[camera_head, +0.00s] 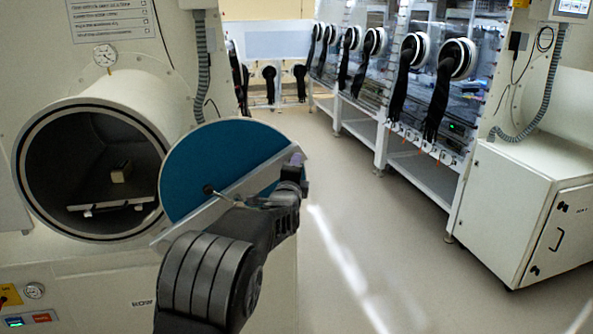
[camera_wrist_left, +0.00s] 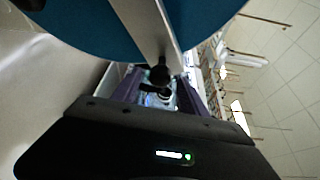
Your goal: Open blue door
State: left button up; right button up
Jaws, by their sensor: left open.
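The round blue door (camera_head: 225,165) stands swung away from the mouth of the cylindrical chamber (camera_head: 75,110), to its right. A grey bar crosses the door, with a thin rod and black knob (camera_head: 208,190) on it. My left gripper (camera_head: 297,165) is at the right end of the bar, with its jaws open. In the left wrist view the door (camera_wrist_left: 75,25) fills the top, and a black knob (camera_wrist_left: 160,74) shows between or just beyond the fingers (camera_wrist_left: 160,92). Contact cannot be told. My right gripper is not in view.
A small beige block (camera_head: 121,172) and a tray (camera_head: 110,208) are inside the open chamber. Gloveboxes with black gloves (camera_head: 408,80) line the right side, with a white cabinet (camera_head: 530,210) in front. The floor (camera_head: 370,220) between is clear.

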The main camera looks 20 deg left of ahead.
pick_arm(q)
jog(key=v, duration=0.5)
jog(key=shift+s+b, duration=0.15)
jog(key=shift+b, duration=0.2)
jog(key=s+d+f+n+g+h, duration=0.25)
jog(key=s+d+f+n, duration=0.2)
jog(key=f, duration=0.65)
jog(key=s+d+f+n+g+h, duration=0.1)
jog(key=s+d+f+n+g, duration=0.35)
jog(key=f, duration=0.65)
jog(key=s+d+f+n+g+h, duration=0.1)
jog(key=s+d+f+n+h, duration=0.15)
jog(key=s+d+f, duration=0.65)
jog(key=s+d+f+n+g+h, duration=0.1)
jog(key=s+d+f+n+g, duration=0.2)
jog(key=s+f, duration=0.7)
jog(key=s+d+f+n+g+h, duration=0.1)
jog(key=s+d+f+n+g, duration=0.2)
jog(key=s+f, duration=0.8)
jog(key=s+g, duration=0.2)
jog(key=s, duration=0.5)
jog(key=shift+s+d+h, duration=0.2)
jog(key=shift+d+h, duration=0.15)
jog(key=shift+h, duration=0.05)
